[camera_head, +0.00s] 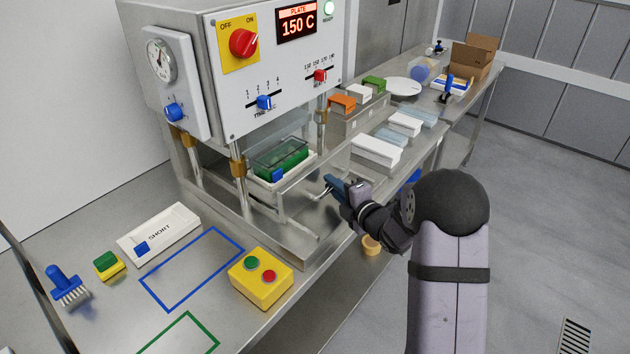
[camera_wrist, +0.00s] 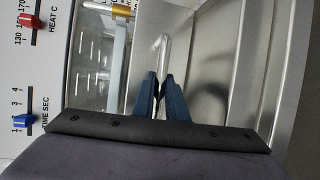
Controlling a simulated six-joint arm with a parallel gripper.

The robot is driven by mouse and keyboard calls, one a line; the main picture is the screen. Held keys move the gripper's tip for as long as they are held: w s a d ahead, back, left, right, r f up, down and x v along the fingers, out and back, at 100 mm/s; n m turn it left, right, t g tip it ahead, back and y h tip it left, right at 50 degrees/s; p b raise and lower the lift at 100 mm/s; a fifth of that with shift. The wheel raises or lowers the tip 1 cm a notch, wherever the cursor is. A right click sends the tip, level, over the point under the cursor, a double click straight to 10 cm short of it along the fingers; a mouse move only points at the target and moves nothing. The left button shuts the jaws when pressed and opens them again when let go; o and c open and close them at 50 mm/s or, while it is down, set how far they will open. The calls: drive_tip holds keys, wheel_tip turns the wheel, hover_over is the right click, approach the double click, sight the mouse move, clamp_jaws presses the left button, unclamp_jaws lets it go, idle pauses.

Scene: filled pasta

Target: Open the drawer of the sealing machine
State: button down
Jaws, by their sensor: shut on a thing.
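The sealing machine (camera_head: 222,85) is a steel press with a white control panel. Its low drawer (camera_head: 287,188) sits under the press, and a green tray (camera_head: 283,164) with a clear top shows in the opening above it. My gripper (camera_head: 331,184) is at the front of the drawer, with its blue fingers closed on the metal handle. In the wrist view, my gripper (camera_wrist: 160,80) has its fingertips together around the near end of the bent handle bar (camera_wrist: 163,46). The fingers hide part of the handle. How far the drawer stands out is hard to tell.
A yellow box with green and red buttons (camera_head: 261,278) stands on the bench front. A white box marked SHORT (camera_head: 159,233), a brush (camera_head: 67,287) and a sponge (camera_head: 108,265) lie left. White containers (camera_head: 376,150) stand right of the machine. The floor before the bench is mostly clear.

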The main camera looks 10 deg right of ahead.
drive_tip(key=s+d+b, duration=0.2)
drive_tip(key=s+d, duration=0.8)
drive_tip(key=shift+s+d, duration=0.25)
drive_tip(key=shift+s, duration=0.05)
drive_tip(key=c, duration=1.8)
unclamp_jaws()
drive_tip(key=shift+o, duration=0.2)
drive_tip(key=b+v, duration=0.2)
drive_tip(key=v, duration=0.5)
drive_tip(key=shift+s+m, duration=0.1)
drive_tip(key=shift+m, duration=0.2)
